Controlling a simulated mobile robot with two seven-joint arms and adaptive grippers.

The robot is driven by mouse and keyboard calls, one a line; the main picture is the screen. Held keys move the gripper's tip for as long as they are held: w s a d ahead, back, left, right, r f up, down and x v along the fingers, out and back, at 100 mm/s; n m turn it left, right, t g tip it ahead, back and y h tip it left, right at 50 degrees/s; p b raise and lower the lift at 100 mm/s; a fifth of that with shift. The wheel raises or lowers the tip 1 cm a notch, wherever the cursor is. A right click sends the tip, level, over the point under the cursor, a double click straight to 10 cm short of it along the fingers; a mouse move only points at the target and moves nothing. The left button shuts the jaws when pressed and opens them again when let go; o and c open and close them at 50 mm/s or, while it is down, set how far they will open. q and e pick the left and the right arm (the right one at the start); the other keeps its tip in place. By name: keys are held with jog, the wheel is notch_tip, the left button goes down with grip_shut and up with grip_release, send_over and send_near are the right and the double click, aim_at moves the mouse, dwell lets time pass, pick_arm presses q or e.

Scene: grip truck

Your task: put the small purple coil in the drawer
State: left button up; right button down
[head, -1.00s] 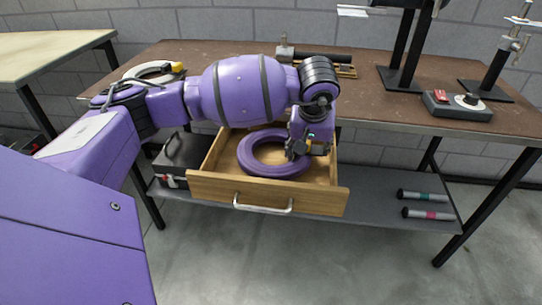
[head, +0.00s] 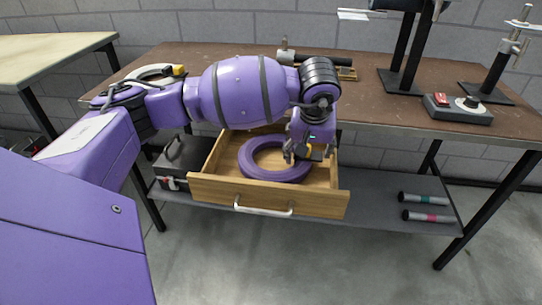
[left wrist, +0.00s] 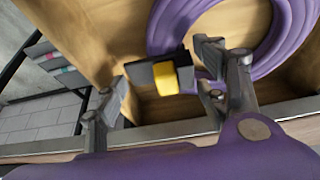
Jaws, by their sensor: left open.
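The small purple coil (head: 262,173) lies inside the open wooden drawer (head: 240,195). It also shows at the upper right of the left wrist view (left wrist: 270,55). A black and yellow block (left wrist: 166,78) sits at its edge; it looks like the coil's end piece. My left gripper (head: 308,154) is over the drawer's right half, beside the coil's right edge. In the left wrist view its fingers (left wrist: 165,88) are spread on either side of the block. The drawer floor (left wrist: 110,30) shows around it. My right gripper is not in view.
The brown workbench (head: 400,110) stands above the drawer. A white coil (head: 150,72) with a yellow-black end lies on it at the left. A black box (head: 185,158) is left of the drawer, and two cylinders (head: 428,216) lie on the lower shelf.

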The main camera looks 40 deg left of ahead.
pick_arm(q)
jog(key=p+v, duration=0.1)
jog(key=v, duration=0.9)
jog(key=shift+r+p, duration=0.3)
jog(key=shift+p, duration=0.05)
